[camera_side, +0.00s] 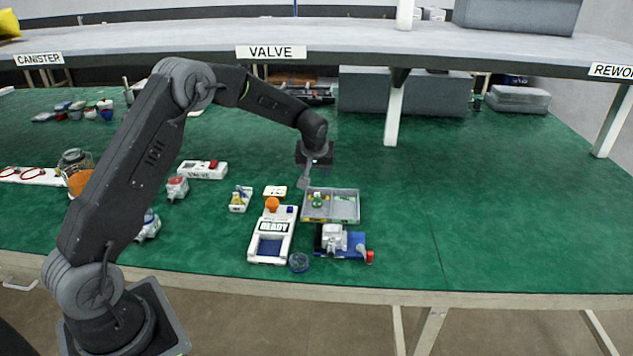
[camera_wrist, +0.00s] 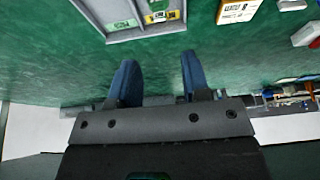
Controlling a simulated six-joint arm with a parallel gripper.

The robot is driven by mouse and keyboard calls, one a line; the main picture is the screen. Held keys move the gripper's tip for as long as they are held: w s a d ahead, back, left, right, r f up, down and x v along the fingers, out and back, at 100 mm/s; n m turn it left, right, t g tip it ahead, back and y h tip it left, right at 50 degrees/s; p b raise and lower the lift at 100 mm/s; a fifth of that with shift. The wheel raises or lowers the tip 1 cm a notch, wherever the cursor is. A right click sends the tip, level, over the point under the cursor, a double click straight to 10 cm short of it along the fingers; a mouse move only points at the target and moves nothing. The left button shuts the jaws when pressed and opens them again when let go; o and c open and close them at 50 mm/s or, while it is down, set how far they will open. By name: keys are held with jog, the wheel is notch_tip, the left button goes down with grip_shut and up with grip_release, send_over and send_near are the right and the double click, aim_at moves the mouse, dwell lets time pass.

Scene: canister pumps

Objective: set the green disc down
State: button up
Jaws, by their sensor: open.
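A small green piece (camera_side: 317,200), which looks like the green disc, is in the left part of the grey tray (camera_side: 345,220). Its exact shape is too small to tell. My gripper (camera_side: 304,182) is above the tray's back left corner, apart from the green piece. In the wrist view, the two blue fingers of my gripper (camera_wrist: 160,75) are spread with only green mat between them. The tray's edge (camera_wrist: 150,34) shows at the top of that view, with small yellow and green pieces (camera_wrist: 160,17) inside; I cannot tell which is the disc.
A white READY box (camera_side: 272,236) with an orange knob stands left of the tray. A blue-based pump unit (camera_side: 340,241) is in front of the tray. A small round dish (camera_side: 299,262) lies near the table's front edge. The green mat at right (camera_side: 480,220) is clear.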

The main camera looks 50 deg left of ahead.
jog(key=s+d+r+m+t+h, duration=0.1)
jog(key=s+d+r+m, duration=0.1)
jog(key=s+d+r, duration=0.45)
jog(key=s+d+r+m, duration=0.2)
jog(key=s+d+r, duration=0.2)
jog(key=s+r, duration=0.45)
jog(key=s+d+r+m+h, duration=0.1)
jog(key=s+d, duration=0.3)
jog(key=s, duration=0.6)
jog(key=s+d+r+m+t+h, duration=0.1)
jog(key=s+d+m, duration=0.3)
jog(key=s, duration=0.6)
jog(key=shift+d+r, duration=0.25)
jog(key=shift+r, duration=0.05)
